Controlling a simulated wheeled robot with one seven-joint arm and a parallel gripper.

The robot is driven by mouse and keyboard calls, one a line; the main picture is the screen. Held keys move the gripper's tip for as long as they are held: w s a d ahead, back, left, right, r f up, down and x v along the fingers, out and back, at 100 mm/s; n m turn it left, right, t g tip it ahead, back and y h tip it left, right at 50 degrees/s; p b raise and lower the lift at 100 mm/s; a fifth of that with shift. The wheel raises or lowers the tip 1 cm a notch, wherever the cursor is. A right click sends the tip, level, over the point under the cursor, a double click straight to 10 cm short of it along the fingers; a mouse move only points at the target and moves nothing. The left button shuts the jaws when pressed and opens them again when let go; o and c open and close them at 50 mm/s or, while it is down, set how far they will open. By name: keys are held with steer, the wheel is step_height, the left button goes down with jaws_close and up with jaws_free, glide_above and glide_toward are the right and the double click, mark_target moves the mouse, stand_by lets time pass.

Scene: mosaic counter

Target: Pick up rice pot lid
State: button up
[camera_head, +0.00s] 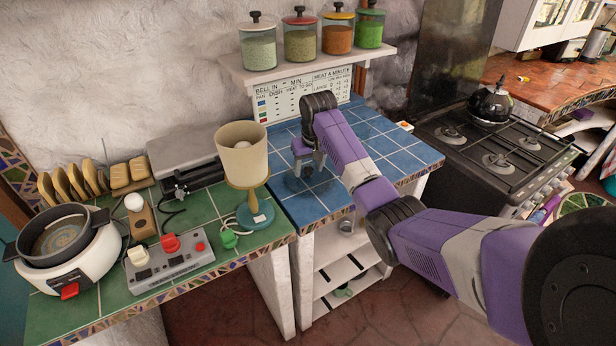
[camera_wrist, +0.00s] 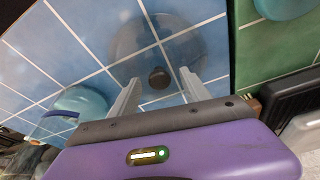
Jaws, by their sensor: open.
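The rice pot lid (camera_wrist: 186,42) is a round see-through glass disc with a dark knob (camera_wrist: 159,77). It lies on the blue tiled counter. In the head view the lid (camera_head: 291,184) shows only faintly below my gripper. My gripper (camera_head: 308,160) points down over the blue tiles. In the wrist view my gripper (camera_wrist: 160,76) is open, with one pale finger on each side of the knob. I cannot tell the height gap between fingertips and knob. A white rice cooker (camera_head: 108,253) with an uncovered dark pot (camera_head: 28,243) stands at the far left.
A lamp (camera_head: 242,160) with a teal base stands close left of my gripper on the green counter. A shelf (camera_head: 300,72) with several jars hangs behind. A teal rounded object (camera_wrist: 82,104) is at left in the wrist view. A stove (camera_head: 490,150) is right.

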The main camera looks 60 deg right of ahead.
steer(key=shift+f, duration=0.15)
jaws_close()
stand_by(0.4)
